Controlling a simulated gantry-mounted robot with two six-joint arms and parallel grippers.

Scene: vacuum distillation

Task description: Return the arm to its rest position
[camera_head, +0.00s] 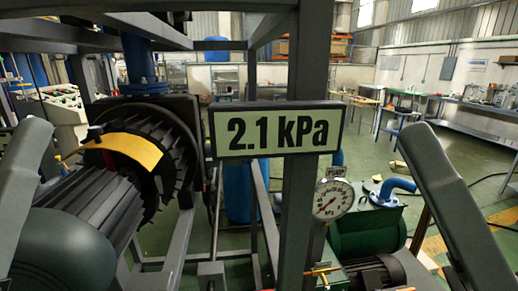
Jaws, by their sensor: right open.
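My right arm (455,210) shows as a thick grey link slanting down the right side of the head view. The fingertips of my right gripper are hard to make out, and I see nothing held. My left arm (22,190) shows as a grey link at the left edge; its gripper is not visible. A sign (278,130) reading 2.1 kPa hangs in the middle, in front of a grey post. A round white pressure gauge (333,200) stands at its lower right. A brass-coloured valve handle (322,271) shows below the gauge.
A dark finned machine (95,205) with a yellow scale (122,150) fills the left. A grey post (304,60) stands in the middle. A green pump unit (368,232) with a blue pipe (396,188) is at lower right. Green floor lies open beyond; benches line the far right.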

